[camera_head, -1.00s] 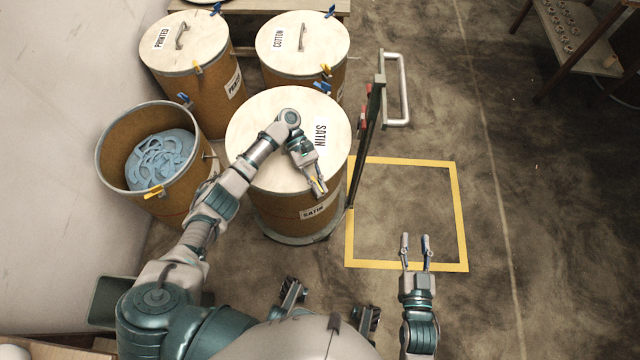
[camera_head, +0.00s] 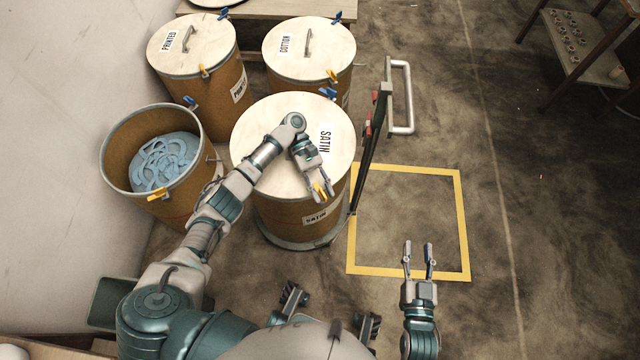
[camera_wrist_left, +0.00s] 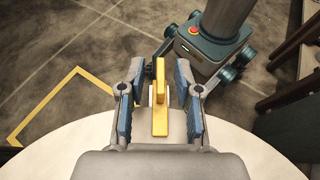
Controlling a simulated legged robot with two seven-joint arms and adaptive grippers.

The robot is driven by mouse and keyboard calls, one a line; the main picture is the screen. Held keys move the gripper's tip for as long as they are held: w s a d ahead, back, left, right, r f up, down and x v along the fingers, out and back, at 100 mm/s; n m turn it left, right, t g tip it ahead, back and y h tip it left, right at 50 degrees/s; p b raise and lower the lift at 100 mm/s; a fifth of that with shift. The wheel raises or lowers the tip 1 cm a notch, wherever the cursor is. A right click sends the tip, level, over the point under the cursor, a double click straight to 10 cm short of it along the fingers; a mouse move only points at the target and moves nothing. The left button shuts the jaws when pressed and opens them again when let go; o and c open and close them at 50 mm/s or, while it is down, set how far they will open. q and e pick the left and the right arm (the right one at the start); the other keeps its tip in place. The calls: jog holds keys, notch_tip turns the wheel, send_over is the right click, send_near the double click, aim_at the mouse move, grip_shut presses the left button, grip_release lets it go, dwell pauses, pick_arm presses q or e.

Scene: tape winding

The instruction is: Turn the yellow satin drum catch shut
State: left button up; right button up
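The satin drum (camera_head: 285,215) stands at the centre of the head view with its pale lid (camera_head: 262,115) on. Its yellow catch (camera_head: 320,188) is at the rim nearest me, beside the SATIN label. My left gripper (camera_head: 321,194) reaches over the lid to this catch. In the left wrist view the yellow catch (camera_wrist_left: 160,105) stands upright between the two fingers of my left gripper (camera_wrist_left: 156,105), with a gap on each side. The fingers are open, and the catch's base is partly hidden. My right gripper (camera_head: 419,250) is open and empty, over the floor at the lower right.
An open drum (camera_head: 112,185) with blue material stands left of the satin drum. The printed drum (camera_head: 215,95) and cotton drum (camera_head: 285,80) stand behind. A dark upright frame with a pale handle (camera_head: 402,95) is close on the right. A yellow floor outline (camera_head: 462,220) surrounds clear floor.

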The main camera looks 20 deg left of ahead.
pick_arm(q)
jog(key=shift+v, duration=3.75)
jog(key=shift+w+f, duration=0.1)
jog(key=shift+f, duration=0.05)
